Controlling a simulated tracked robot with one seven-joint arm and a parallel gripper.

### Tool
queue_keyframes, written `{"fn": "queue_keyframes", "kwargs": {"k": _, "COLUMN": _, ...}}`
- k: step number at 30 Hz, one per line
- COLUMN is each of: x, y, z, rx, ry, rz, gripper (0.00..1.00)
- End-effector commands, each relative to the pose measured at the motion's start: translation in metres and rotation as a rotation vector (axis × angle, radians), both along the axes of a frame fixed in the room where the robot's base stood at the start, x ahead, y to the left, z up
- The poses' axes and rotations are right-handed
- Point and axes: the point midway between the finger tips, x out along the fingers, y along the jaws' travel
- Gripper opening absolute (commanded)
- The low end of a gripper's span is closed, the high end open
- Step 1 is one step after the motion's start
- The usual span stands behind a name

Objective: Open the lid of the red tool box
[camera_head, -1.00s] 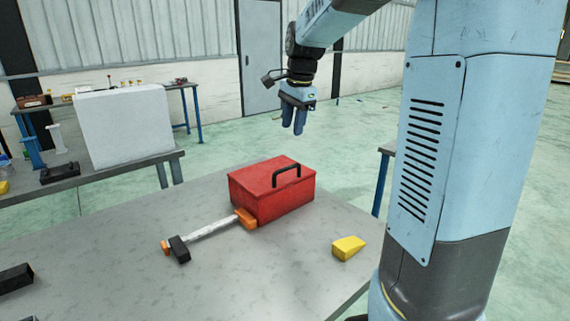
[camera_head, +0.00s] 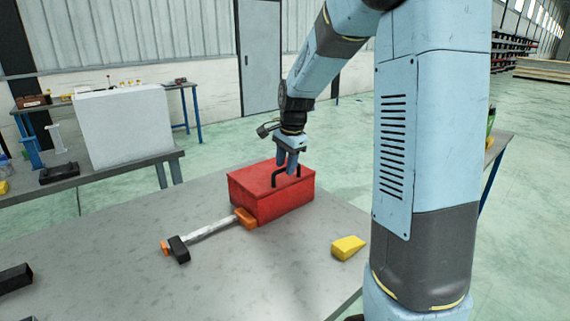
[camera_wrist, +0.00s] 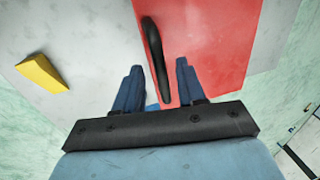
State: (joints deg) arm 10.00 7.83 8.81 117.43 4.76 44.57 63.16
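The red tool box (camera_head: 258,194) stands on the grey table with its lid shut. A black handle (camera_head: 275,180) arches up from the lid. My gripper (camera_head: 286,172) is just above the lid at the handle, pointing down. In the wrist view my gripper (camera_wrist: 158,72) is open, its two blue fingers apart. The black handle (camera_wrist: 155,55) reaches into the gap between the fingers there, with the red lid (camera_wrist: 200,40) below. I cannot tell whether a finger touches the handle.
A yellow wedge (camera_head: 347,247) lies to the right on the grey table (camera_head: 240,285). A black tool (camera_head: 15,277) lies at the left edge. A second table with a white block (camera_head: 125,125) stands behind left.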

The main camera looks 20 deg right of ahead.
Motion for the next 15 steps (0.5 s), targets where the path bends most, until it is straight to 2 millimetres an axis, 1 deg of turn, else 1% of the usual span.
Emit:
{"fn": "queue_keyframes", "kwargs": {"k": 9, "x": 0.0002, "y": -0.0002, "z": -0.0024, "rx": 0.0, "ry": 0.001, "rz": 0.0, "gripper": 0.4}}
{"fn": "queue_keyframes", "kwargs": {"k": 11, "x": 0.0002, "y": -0.0002, "z": -0.0024, "rx": 0.0, "ry": 0.001, "rz": 0.0, "gripper": 0.35}}
{"fn": "queue_keyframes", "kwargs": {"k": 15, "x": 0.0002, "y": -0.0005, "z": -0.0024, "rx": 0.0, "ry": 0.001, "rz": 0.0, "gripper": 0.22}}
